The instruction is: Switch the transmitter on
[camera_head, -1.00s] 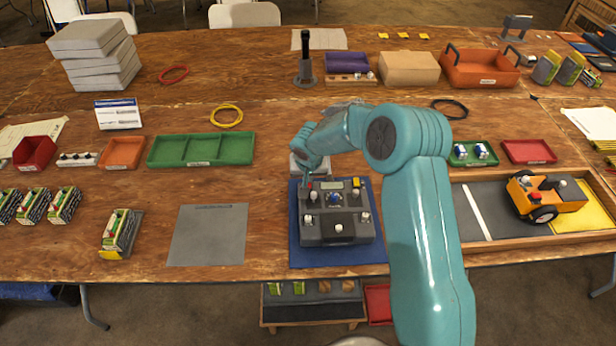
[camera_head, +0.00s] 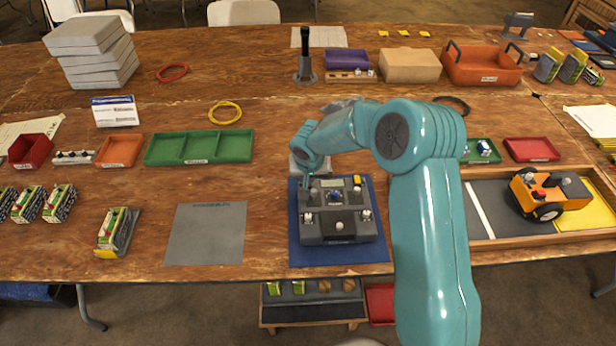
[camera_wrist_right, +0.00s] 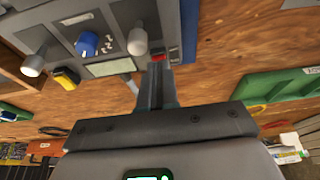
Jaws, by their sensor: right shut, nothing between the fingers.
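The transmitter (camera_head: 338,237) is a dark grey box with a small display, a blue knob and several pale-topped controls. It lies on a blue mat (camera_head: 376,255) at the front middle of the table. My right gripper (camera_head: 304,186) is shut and empty, pointing down at the transmitter's far left corner. In the right wrist view the closed fingers (camera_wrist_right: 157,75) reach the edge of the transmitter (camera_wrist_right: 112,18), close beside a small red part (camera_wrist_right: 160,57). Whether they touch it, and how the switch stands, I cannot tell. My left gripper is out of view.
A grey mat (camera_head: 206,233) lies left of the blue mat, and a green tray (camera_head: 199,148) lies behind it. A wooden-framed bay with an orange vehicle (camera_head: 548,194) is at the right. My arm covers the table just right of the transmitter.

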